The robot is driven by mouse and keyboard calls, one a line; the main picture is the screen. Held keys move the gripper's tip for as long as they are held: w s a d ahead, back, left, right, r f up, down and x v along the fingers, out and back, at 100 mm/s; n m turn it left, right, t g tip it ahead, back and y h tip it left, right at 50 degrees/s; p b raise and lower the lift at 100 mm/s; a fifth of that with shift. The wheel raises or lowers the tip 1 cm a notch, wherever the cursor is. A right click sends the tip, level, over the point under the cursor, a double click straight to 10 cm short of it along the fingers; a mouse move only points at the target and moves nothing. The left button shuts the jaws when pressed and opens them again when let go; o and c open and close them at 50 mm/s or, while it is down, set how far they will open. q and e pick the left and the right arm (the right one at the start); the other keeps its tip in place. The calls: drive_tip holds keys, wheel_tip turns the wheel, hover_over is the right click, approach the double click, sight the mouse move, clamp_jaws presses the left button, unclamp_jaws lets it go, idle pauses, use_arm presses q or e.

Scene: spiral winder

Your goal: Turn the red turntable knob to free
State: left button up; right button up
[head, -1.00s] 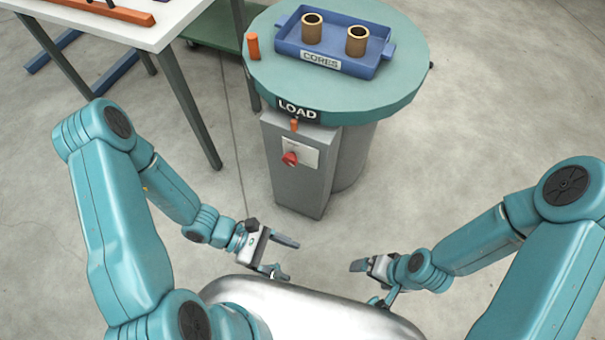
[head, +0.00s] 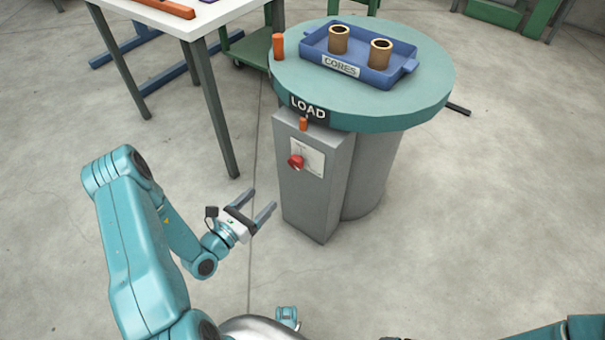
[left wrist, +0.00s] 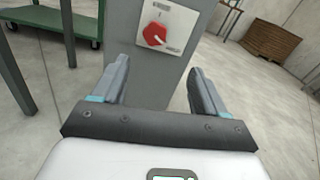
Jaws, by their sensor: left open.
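The red turntable knob (head: 296,162) sits on a pale plate (head: 308,157) on the front of the grey pedestal box (head: 312,205), under the LOAD sign. In the left wrist view the red knob (left wrist: 155,35) shows beyond and above the open fingers, with a light pointer mark on it. My left gripper (head: 258,205) is open and empty, below and left of the knob and apart from it. It also shows in the left wrist view (left wrist: 160,85), its fingers either side of the box's face. The plate's lettering is too small to read. My right gripper is not clearly in view.
The green turntable (head: 430,95) carries a blue CORES tray (head: 405,76) with two tan cores and an orange post (head: 278,46). A small orange peg (head: 303,124) sticks out above the knob. A white table (head: 215,18) stands left. The floor before the box is clear.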

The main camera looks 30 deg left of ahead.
sight(293, 163)
use_arm(q)
drive_tip(key=w+b, duration=0.1)
drive_tip(key=w, duration=0.6)
drive_tip(key=w+b, duration=0.2)
drive_tip(key=w, duration=0.6)
drive_tip(key=shift+d+f, duration=0.15)
drive_tip(key=shift+d, duration=0.05)
drive_tip(key=shift+w, duration=0.6)
drive_tip(key=c, duration=1.1)
